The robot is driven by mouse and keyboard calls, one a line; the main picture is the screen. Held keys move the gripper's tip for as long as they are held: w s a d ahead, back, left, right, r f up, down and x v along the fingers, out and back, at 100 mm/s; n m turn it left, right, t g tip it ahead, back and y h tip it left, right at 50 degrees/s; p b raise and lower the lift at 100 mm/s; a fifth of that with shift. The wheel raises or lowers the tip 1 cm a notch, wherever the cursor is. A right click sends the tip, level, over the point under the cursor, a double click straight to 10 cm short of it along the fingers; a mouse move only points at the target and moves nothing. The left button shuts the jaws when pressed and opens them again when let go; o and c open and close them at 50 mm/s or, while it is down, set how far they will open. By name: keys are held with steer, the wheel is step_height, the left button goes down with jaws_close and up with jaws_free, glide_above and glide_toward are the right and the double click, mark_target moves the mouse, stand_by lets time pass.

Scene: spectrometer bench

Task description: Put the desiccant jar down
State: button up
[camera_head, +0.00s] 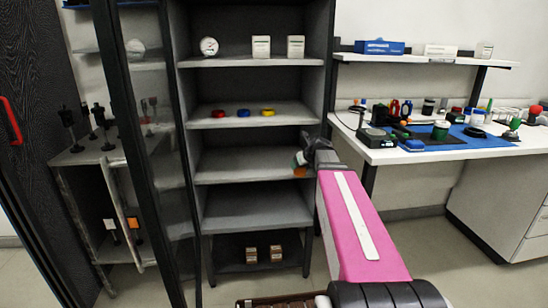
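My gripper (308,158) is at the right front of the middle shelf (240,165) of the dark open rack. At its tip is a small thing with white, teal and orange parts, which looks like the desiccant jar (299,171). The orange part is lowest, close to the shelf's front edge. My wrist hides part of it. The fingers are too small and dark to tell whether they are closed on it, and I cannot tell if it touches the shelf.
The rest of the middle shelf is bare. The shelf above holds red, blue and yellow rings (243,113). The shelf below (255,207) is empty. A glass door (150,150) stands open at left. A cluttered white bench (405,155) is at right.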

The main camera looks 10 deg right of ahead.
steer(key=w+a, duration=0.1)
steer(key=w, duration=0.2)
steer(key=w+a, duration=0.1)
steer(key=w, duration=0.2)
steer(key=w+a, duration=0.2)
steer(key=w, duration=0.1)
steer(key=shift+w, duration=0.35)
steer(key=w, duration=0.1)
steer(key=w+a, duration=0.1)
steer(key=w+f, duration=0.1)
steer(key=shift+w+a, duration=0.3)
steer(key=shift+f, duration=0.25)
steer(key=shift+f, duration=0.1)
steer(key=o, duration=1)
